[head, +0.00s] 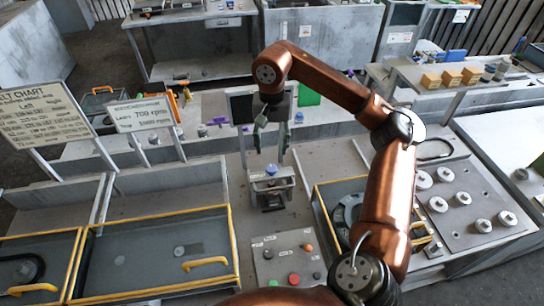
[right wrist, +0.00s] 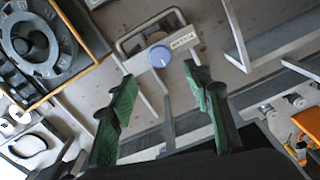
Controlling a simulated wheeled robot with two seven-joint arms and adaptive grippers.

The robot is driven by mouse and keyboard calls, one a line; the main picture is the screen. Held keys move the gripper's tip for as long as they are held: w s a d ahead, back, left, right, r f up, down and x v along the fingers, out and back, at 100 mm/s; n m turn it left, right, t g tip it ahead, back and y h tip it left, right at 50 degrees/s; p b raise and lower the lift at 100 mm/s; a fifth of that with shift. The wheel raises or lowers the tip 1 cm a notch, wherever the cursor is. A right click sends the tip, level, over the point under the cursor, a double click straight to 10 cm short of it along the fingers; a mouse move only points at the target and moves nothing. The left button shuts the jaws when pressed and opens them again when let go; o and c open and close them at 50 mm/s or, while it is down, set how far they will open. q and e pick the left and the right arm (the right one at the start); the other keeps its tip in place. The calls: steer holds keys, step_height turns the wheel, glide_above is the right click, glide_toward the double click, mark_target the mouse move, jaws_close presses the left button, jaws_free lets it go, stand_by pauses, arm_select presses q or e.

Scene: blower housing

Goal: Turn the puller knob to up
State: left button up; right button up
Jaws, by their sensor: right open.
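The puller knob (head: 271,170) is a small round blue knob on top of a grey block-like fixture (head: 272,190) in the middle of the bench. In the right wrist view the blue knob (right wrist: 159,57) sits beside a small white label with dark lettering. My right gripper (head: 270,150) hangs above the knob with its fingers pointing down. In the right wrist view its green fingers (right wrist: 159,76) are spread apart, with the knob beyond and between the tips, apparently untouched. The knob's pointing direction is too small to tell. My left gripper is not in view.
A button panel (head: 265,247) with red, green and black buttons lies in front of the fixture. Yellow-edged trays (head: 150,280) stand at left. A plate with several metal cylinders (head: 483,197) is at right. Two sign boards (head: 140,114) stand at left.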

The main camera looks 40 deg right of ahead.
steer(key=shift+r, duration=1.5)
